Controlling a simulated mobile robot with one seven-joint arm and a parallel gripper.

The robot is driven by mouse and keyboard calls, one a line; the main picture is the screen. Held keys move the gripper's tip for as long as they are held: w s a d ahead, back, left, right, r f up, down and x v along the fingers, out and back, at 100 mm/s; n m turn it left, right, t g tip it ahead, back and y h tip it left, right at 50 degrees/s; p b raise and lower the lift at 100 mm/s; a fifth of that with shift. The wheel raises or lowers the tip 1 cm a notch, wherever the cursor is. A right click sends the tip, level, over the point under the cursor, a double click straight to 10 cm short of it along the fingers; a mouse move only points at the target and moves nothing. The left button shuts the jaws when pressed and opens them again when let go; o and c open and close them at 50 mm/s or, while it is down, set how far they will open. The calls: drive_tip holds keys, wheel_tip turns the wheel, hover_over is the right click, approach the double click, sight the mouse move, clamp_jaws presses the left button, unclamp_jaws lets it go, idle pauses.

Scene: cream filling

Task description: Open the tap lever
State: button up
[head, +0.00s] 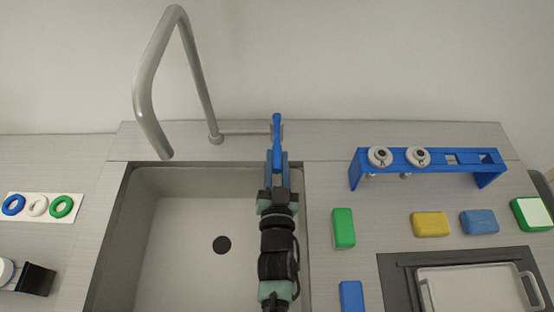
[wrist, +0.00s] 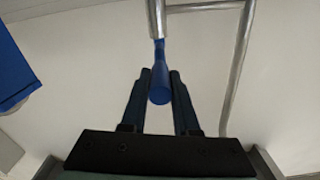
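The tap lever (head: 277,125) is a slim blue handle on the tap's base behind the sink. In the wrist view the lever (wrist: 159,90) points towards the camera, its rounded end between my fingers. My gripper (head: 277,158) reaches over the sink from the front. In the wrist view my gripper (wrist: 160,76) has its two dark fingers close together, one on each side of the lever, with no clear gap showing. The grey tap spout (head: 172,80) arches up at the left and hangs over the sink; its pipe also shows in the wrist view (wrist: 238,70).
The grey sink (head: 170,240) with a black drain (head: 222,245) is empty. A blue rack (head: 440,162) stands to the right, with green (head: 343,228), yellow (head: 430,224) and blue blocks before it. A tray (head: 470,290) lies at the front right. Coloured rings (head: 38,206) lie at the left.

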clamp_jaws()
idle(1.0)
